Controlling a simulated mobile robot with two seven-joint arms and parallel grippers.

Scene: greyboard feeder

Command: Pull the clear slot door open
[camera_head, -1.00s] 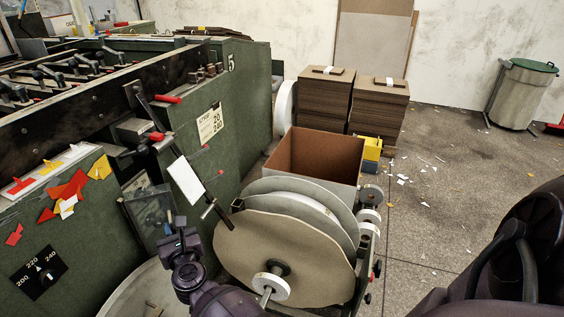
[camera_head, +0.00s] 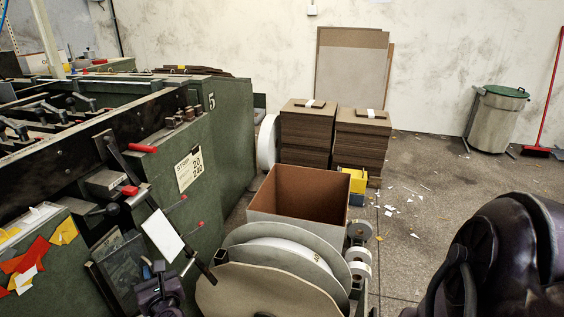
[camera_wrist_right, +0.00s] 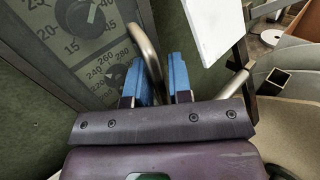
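The clear slot door (camera_head: 122,266) is a see-through panel in a dark frame, low on the green machine's side in the head view. Dial markings show behind it in the right wrist view (camera_wrist_right: 100,60). Its handle looks like a curved metal bar (camera_wrist_right: 147,48), which runs down between my right gripper's blue fingers (camera_wrist_right: 160,85). The fingers stand apart, with a narrow gap beside the bar; I cannot tell if either touches it. My right gripper (camera_head: 152,268) also shows at the bottom of the head view, in front of the door. My left gripper is out of view.
A white card (camera_head: 163,236) and a dark bar stand just right of the door. A large reel (camera_head: 275,288) and an open brown-lined box (camera_head: 308,197) are to the right. Board stacks (camera_head: 361,138) stand behind. The floor beyond them is mostly clear, with paper scraps.

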